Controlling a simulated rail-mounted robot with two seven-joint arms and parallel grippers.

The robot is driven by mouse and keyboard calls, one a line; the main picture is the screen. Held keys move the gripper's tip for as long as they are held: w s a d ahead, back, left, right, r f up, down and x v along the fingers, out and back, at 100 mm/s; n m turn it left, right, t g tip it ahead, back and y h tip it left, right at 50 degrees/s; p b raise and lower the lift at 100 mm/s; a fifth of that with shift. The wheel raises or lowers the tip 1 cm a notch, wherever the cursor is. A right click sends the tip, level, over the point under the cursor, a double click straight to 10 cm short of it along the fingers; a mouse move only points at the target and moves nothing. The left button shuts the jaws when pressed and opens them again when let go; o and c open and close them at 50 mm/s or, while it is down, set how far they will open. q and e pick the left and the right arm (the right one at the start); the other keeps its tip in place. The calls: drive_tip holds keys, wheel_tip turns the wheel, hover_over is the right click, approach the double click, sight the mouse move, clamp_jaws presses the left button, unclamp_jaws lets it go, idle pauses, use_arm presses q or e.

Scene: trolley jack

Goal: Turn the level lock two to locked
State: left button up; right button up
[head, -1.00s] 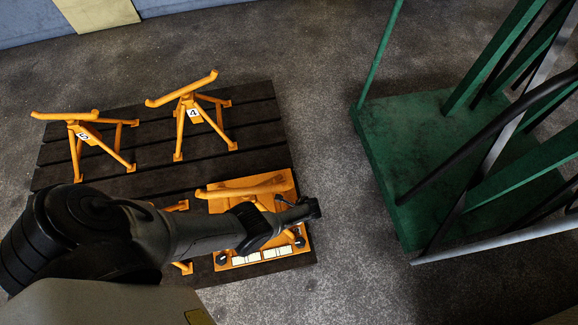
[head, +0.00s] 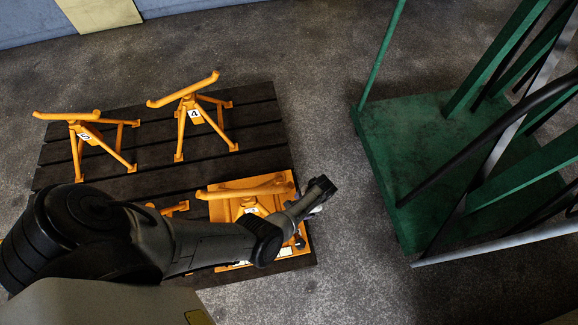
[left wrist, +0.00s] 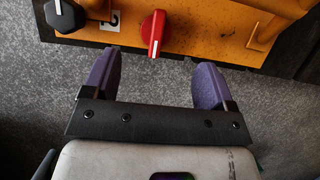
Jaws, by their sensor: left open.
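In the left wrist view an orange jack base (left wrist: 205,22) carries a red pointer knob (left wrist: 153,32) near its edge and a black knob (left wrist: 65,15) to the left. I cannot tell which knob is level lock two. My left gripper (left wrist: 154,82) is open and empty, with the red knob ahead of the gap between its fingers, apart from both. In the head view my left gripper (head: 322,188) is at the right side of the orange base (head: 222,208), and my arm hides much of it. My right gripper is not in view.
Orange stands, one marked 4 (head: 190,108) and another (head: 85,130), stand on the dark slatted pallet (head: 255,125). A green cart (head: 400,130) with upright posts and bars stands to the right. Bare floor (head: 335,250) separates pallet and cart.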

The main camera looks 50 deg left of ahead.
use_arm(q)
drive_tip(key=a+r+p, duration=0.1)
drive_tip(key=r+p, duration=0.4)
drive_tip(key=r, duration=0.2)
drive_tip(key=s+a+r+n+t+p, duration=0.1)
drive_tip(key=a+r+p, duration=0.1)
drive_tip(key=r+p, duration=0.4)
drive_tip(key=a+r+n+p, duration=0.1)
drive_tip(key=a+r+p, duration=0.1)
drive_tip(key=r+p, duration=0.4)
drive_tip(key=shift+s+a+r+y, duration=0.15)
drive_tip(key=shift+s+r, duration=0.05)
drive_tip(key=shift+r, duration=0.45)
drive_tip(key=shift+s+a+r+y, duration=0.1)
drive_tip(key=shift+s+r+y, duration=0.05)
drive_tip(key=shift+r, duration=0.45)
drive_tip(key=shift+s+a+r+n+t+p, duration=0.15)
drive_tip(key=shift+r+n+t+p, duration=0.15)
drive_tip(key=shift+r+p, duration=0.2)
